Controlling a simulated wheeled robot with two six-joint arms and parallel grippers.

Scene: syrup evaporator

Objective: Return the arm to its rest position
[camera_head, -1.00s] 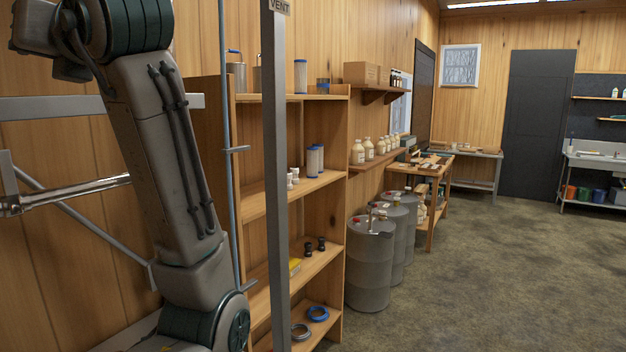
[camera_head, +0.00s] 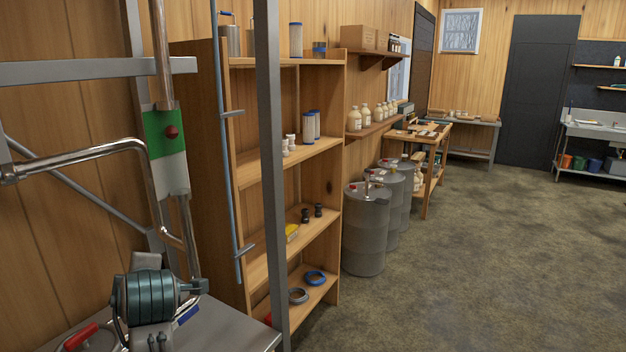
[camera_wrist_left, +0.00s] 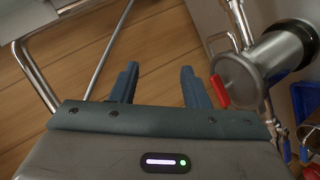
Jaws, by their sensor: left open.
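My left gripper (camera_wrist_left: 159,82) shows in the left wrist view with its two dark fingers apart and nothing between them. Wooden boards lie behind the gap. Part of my left arm (camera_head: 150,297) shows low at the left in the head view, above a grey metal surface. Its fingers cannot be made out there. My right gripper is in neither view.
A metal cylinder (camera_wrist_left: 262,70) with a red handle (camera_wrist_left: 220,92) is just right of the left fingers in the wrist view. A grey post (camera_head: 268,150), wooden shelf unit (camera_head: 325,180) and drums (camera_head: 365,235) stand to the right. Open floor (camera_head: 490,260) lies beyond.

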